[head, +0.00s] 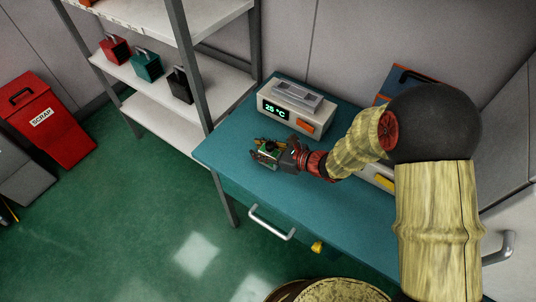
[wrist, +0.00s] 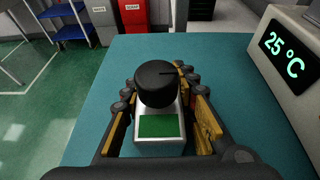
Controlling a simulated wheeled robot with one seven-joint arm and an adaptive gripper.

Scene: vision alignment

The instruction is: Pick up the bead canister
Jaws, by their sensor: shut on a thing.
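The bead canister (wrist: 160,126) is a small light-grey body with a green panel and a round black top, seen in the middle of the wrist view. My gripper (wrist: 158,92) is shut on it, with one finger on each side. In the head view my gripper (head: 265,149) is over the front left part of the teal table (head: 222,150), with the canister (head: 268,151) between its fingers and partly hidden by them. I cannot tell whether the canister touches the table top.
A grey device (head: 293,106) reading 25 °C stands behind my gripper. An orange and blue case (head: 392,86) is at the back right. A shelf (head: 139,83) with several small boxes and a red scrap bin (head: 46,120) are to the left. The table's left end is clear.

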